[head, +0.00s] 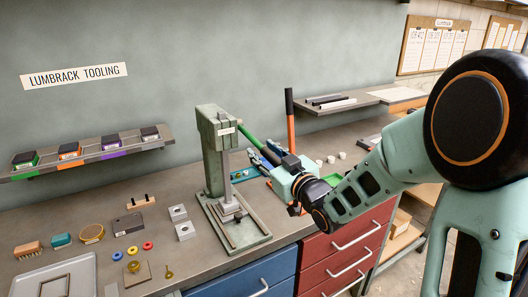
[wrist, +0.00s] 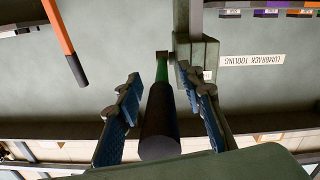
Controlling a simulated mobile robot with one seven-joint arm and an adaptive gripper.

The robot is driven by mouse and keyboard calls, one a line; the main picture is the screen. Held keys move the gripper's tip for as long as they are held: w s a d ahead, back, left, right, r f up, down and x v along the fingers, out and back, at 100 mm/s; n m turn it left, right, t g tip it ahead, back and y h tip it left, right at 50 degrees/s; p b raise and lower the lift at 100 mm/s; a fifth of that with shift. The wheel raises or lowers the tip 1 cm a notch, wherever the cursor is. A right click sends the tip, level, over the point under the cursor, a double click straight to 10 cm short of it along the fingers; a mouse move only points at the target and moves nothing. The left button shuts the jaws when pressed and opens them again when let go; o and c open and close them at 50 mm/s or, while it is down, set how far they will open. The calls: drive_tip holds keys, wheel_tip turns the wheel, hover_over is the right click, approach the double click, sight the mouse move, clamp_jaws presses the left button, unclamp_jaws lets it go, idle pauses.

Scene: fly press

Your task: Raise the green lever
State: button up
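The green lever (head: 248,135) slopes down to the right from the top of the grey-green press (head: 214,150). In the wrist view, which is upside down, the green lever (wrist: 161,72) ends in a thick black grip (wrist: 160,125). My gripper (wrist: 160,76) is open, with one blue finger on each side of the lever and visible gaps at both sides. In the head view, my gripper (head: 268,154) is at the lever's outer end, to the right of the press. The lever's end is partly hidden there by my gripper.
An orange lever with a black grip (head: 290,115) stands upright just behind my gripper. It also shows in the wrist view (wrist: 60,35). A shelf (head: 350,103) is on the wall behind. Small blocks and a tray (head: 90,275) lie on the bench at left.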

drive_tip(key=shift+c, duration=0.4)
clamp_jaws()
drive_tip(key=shift+a+r, duration=0.1)
drive_tip(key=shift+r, duration=0.1)
